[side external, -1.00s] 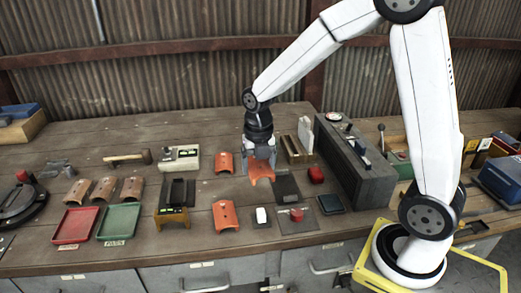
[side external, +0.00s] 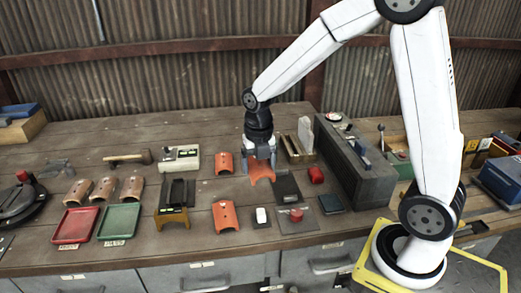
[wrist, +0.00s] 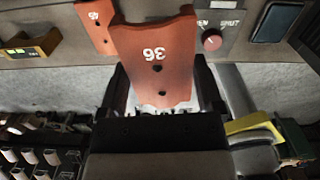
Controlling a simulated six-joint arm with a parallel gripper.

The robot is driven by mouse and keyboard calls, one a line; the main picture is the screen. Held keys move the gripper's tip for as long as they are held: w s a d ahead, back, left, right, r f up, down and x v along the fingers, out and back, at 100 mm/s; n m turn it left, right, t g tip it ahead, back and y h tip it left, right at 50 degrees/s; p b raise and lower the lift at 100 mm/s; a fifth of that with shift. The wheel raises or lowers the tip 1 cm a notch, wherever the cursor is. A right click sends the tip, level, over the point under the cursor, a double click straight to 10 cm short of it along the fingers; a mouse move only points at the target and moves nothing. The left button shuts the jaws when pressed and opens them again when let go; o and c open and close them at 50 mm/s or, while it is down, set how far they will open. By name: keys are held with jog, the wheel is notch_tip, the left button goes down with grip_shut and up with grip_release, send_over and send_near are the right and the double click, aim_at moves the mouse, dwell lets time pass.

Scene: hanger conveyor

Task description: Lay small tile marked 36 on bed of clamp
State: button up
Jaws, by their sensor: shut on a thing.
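The orange-red curved tile marked 36 (wrist: 155,60) is between my gripper's fingers in the wrist view, its number reading upside down. In the side view the tile (side external: 262,173) hangs under my gripper (side external: 260,160), which is shut on it. Its gap to the bench cannot be judged. A panel with a red knob (wrist: 211,40), lettered SHUT on one side, shows at the upper right of the wrist view. The same red knob (side external: 296,214) shows near the bench front. A dark block (side external: 286,186) lies just behind this panel; I cannot tell whether it is the clamp bed.
Other orange tiles lie at the front (side external: 225,216) and behind (side external: 224,162). A black device on a yellow stand (side external: 173,215) is to the left. A long grey block (side external: 345,160) stands close on the right. Red (side external: 75,226) and green (side external: 118,221) trays lie further left.

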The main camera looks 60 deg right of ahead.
jog(key=shift+d, duration=0.1)
jog(key=m, duration=0.1)
send_over(285, 185)
notch_tip(285, 185, down, 6)
jog(key=shift+r, duration=0.15)
jog(key=shift+f, duration=0.2)
jog(key=shift+f, duration=3.1)
jog(key=o, duration=1.1)
jog(key=shift+r, duration=0.1)
jog(key=shift+r, duration=3.75)
